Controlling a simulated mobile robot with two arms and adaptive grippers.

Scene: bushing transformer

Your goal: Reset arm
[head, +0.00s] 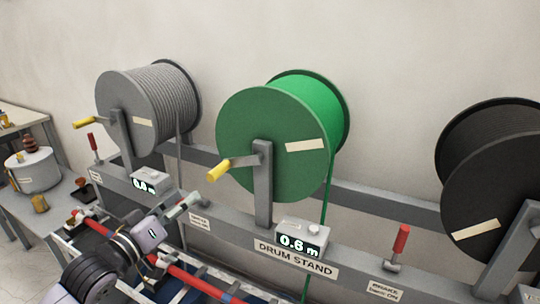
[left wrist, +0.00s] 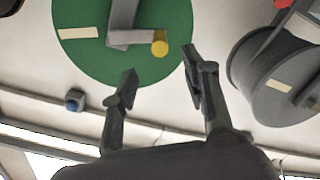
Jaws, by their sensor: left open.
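My left gripper (head: 182,232) is in the lower left of the head view, in front of the drum stand (head: 225,223). It is open, with nothing between its fingers. The gripper looks apart from the drum. My right gripper is in neither view.
The stand carries a grey cable drum (head: 140,112), a green drum (head: 255,145) and a black drum (head: 495,185). A red bar (head: 190,278) runs below. A side table (head: 50,205) holds a pot-like device (head: 33,172).

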